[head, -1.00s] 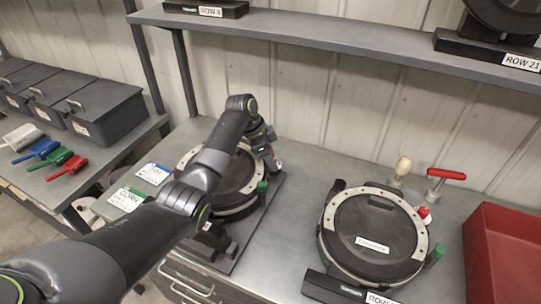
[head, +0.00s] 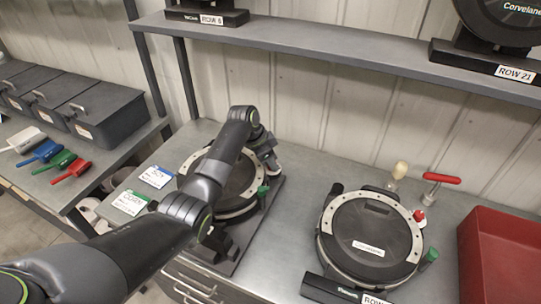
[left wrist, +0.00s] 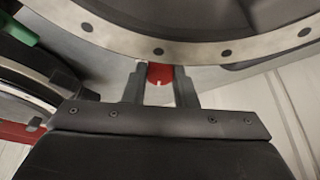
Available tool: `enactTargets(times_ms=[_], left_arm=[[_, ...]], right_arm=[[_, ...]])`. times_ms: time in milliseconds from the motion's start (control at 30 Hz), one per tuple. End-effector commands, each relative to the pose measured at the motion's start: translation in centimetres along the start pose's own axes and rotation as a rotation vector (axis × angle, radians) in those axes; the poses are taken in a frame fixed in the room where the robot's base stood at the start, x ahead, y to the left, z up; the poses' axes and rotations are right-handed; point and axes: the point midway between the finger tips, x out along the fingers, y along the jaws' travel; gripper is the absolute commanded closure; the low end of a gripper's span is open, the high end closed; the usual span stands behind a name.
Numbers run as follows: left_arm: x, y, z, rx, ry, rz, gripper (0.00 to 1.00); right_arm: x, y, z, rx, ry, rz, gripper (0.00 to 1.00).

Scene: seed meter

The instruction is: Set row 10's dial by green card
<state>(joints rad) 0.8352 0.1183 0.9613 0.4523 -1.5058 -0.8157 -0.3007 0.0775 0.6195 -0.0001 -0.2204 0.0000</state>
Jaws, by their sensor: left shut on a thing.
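The left seed meter (head: 243,178) is a dark round disc with a pale, dotted metal rim on a dark base. Its row label is hidden behind my arm. My left gripper (left wrist: 160,84) is at the rim's far right side, its two fingers shut on a small red dial (left wrist: 160,73). A pale mark shows on the dial; its scale cannot be read. In the head view the gripper (head: 271,165) covers the dial. A green-headed card (head: 130,201) lies left of the meter, with its small print unreadable. My right gripper is not in view.
A blue-headed card (head: 156,176) lies behind the green one. A second meter (head: 372,240) with a red knob (head: 419,215) stands to the right, beside a red bin (head: 500,255). A shelf (head: 330,45) overhangs the back. Bare bench lies between the meters.

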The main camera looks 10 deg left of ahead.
Motion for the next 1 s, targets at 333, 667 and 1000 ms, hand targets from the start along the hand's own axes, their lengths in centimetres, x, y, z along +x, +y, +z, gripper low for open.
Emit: enactTargets(times_ms=[333,667,1000], left_arm=[[-0.3,0.2,-0.2,-0.198,0.001,-0.081,0.98],[-0.1,0.1,-0.2,-0.278,0.002,-0.117,0.98],[-0.1,0.1,-0.2,-0.282,0.002,-0.119,0.98]], right_arm=[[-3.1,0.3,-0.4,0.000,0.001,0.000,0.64],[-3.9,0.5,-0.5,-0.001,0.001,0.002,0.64],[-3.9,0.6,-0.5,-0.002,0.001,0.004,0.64]])
